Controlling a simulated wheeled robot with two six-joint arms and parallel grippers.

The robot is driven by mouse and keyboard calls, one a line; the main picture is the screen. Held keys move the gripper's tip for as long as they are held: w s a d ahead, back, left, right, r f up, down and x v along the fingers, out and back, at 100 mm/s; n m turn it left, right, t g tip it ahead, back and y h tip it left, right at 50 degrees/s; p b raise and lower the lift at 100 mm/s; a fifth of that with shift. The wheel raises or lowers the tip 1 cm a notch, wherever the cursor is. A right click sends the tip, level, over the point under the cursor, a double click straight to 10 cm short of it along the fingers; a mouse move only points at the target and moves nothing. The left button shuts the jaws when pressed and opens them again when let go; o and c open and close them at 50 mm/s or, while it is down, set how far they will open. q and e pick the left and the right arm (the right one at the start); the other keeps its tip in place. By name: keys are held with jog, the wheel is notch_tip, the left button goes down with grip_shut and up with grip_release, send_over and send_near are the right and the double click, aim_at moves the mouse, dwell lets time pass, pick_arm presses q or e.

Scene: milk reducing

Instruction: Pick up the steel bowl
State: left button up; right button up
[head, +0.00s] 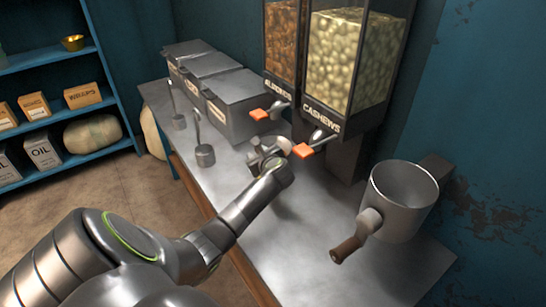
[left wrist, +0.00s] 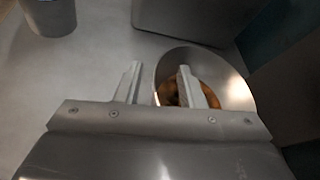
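The steel bowl (left wrist: 232,77) shows in the left wrist view as a round, shiny metal shape with orange-brown colour in its middle. My left gripper (left wrist: 159,70) is open, with a clear gap between its fingers. The bowl's left rim appears between the fingers, and the right finger overlaps the orange-brown middle. I cannot tell whether either finger touches the bowl. In the head view the left gripper (head: 270,152) is low over the counter below the dispensers, and I cannot make out the bowl clearly there. My right gripper is not in view.
An almond dispenser (head: 281,45) and a cashew dispenser (head: 345,62) with orange-tipped handles stand close behind the gripper. Grey bins (head: 240,105) and two long-handled scoops (head: 205,155) are on the left. A cranked metal pot (head: 402,205) is at right. The front counter (head: 320,265) is clear.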

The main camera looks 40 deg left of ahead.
pick_arm(q)
grip_shut()
jog(key=shift+r, duration=0.1)
